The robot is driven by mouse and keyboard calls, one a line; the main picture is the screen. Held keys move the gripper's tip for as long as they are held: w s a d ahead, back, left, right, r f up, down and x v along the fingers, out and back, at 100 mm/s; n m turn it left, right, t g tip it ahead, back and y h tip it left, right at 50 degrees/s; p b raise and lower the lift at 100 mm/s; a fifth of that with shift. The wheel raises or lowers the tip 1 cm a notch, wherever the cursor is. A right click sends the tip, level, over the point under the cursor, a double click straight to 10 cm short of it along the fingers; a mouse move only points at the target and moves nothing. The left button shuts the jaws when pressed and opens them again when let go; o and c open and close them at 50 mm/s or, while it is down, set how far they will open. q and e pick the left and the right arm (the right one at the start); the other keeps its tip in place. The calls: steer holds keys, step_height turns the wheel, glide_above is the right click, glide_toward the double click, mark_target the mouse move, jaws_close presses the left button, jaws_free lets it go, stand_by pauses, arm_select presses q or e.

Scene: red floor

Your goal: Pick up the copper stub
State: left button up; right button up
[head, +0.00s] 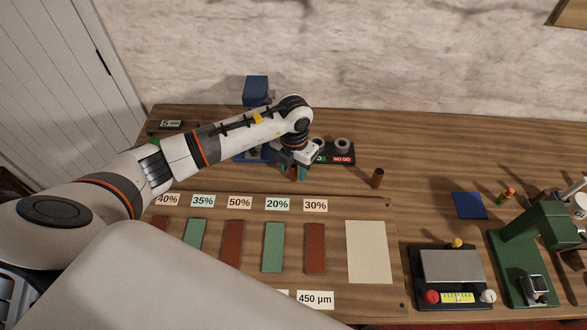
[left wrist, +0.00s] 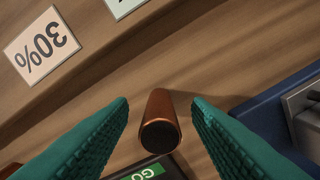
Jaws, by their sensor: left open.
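In the left wrist view a copper stub (left wrist: 159,120), a short copper-brown cylinder with a dark round end towards the camera, lies between the fingers of my left gripper (left wrist: 159,110). The teal ridged fingers are open, one on each side, with gaps between them and the stub. In the head view my left gripper (head: 294,170) is low over the bench beside the GO / NO GO block (head: 341,160). A small reddish patch shows at its fingers there; the stub is mostly hidden. My right gripper is not in view.
A brown cylinder (head: 377,179) stands to the right of the gripper. Coloured strips with percent labels (head: 240,203) lie in front, beside a cream sheet (head: 368,252). A blue pad (head: 468,205) and a green stand (head: 525,250) are at the right. The bench between is clear.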

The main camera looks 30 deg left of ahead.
mark_target(294, 165)
arm_select(q)
jaws_close()
steer(key=shift+r, duration=0.15)
steer(key=shift+w+r+b, duration=0.1)
steer(key=shift+r+b, duration=0.2)
steer(key=shift+r, duration=0.3)
step_height(294, 165, up, 17)
steer(key=b, duration=0.3)
steer(key=shift+f+b, duration=0.2)
steer(key=shift+b, duration=0.15)
